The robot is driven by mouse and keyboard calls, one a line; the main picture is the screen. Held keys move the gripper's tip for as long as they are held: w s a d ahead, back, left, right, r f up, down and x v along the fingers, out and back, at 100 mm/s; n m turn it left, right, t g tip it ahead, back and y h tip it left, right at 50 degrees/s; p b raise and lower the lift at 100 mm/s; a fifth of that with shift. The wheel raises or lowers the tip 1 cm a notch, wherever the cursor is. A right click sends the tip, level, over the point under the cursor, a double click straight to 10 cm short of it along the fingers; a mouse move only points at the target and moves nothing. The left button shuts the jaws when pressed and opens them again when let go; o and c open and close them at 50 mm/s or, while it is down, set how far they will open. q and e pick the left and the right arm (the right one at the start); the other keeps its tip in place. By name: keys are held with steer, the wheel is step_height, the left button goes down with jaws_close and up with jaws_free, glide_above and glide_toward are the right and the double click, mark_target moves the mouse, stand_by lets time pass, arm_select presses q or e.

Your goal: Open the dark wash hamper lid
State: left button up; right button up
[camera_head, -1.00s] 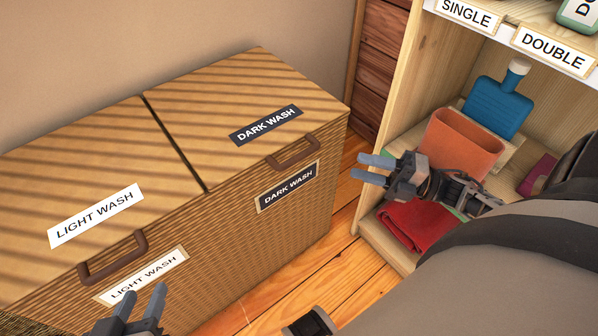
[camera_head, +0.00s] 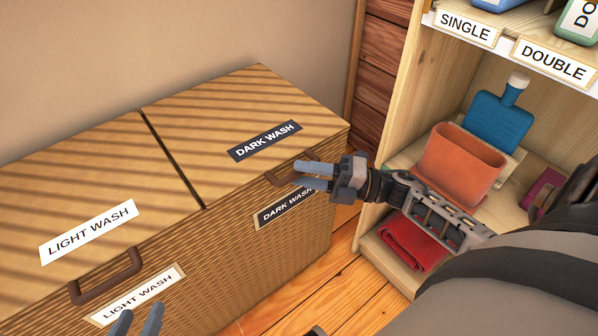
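The dark wash hamper lid (camera_head: 225,112) is the closed right-hand lid of a striped woven hamper, with a black DARK WASH label (camera_head: 264,141). Its brown handle (camera_head: 275,180) is at the lid's front edge. My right gripper (camera_head: 306,174) is at the handle's right end, fingers pointing left and a little apart. It covers part of the handle and of the lower DARK WASH label (camera_head: 283,207). I cannot tell whether it touches the handle. My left gripper (camera_head: 137,321) is open and empty at the bottom edge, in front of the light wash side.
The light wash lid (camera_head: 80,180) is closed, with its own brown handle (camera_head: 108,277). A wooden shelf (camera_head: 407,110) at right holds an orange bin (camera_head: 460,170), a blue bottle (camera_head: 497,120) and red cloth (camera_head: 412,243). Bare floor lies between hamper and shelf.

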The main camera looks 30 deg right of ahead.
steer(key=shift+x, duration=0.9)
steer(key=shift+r, duration=0.1)
jaws_close()
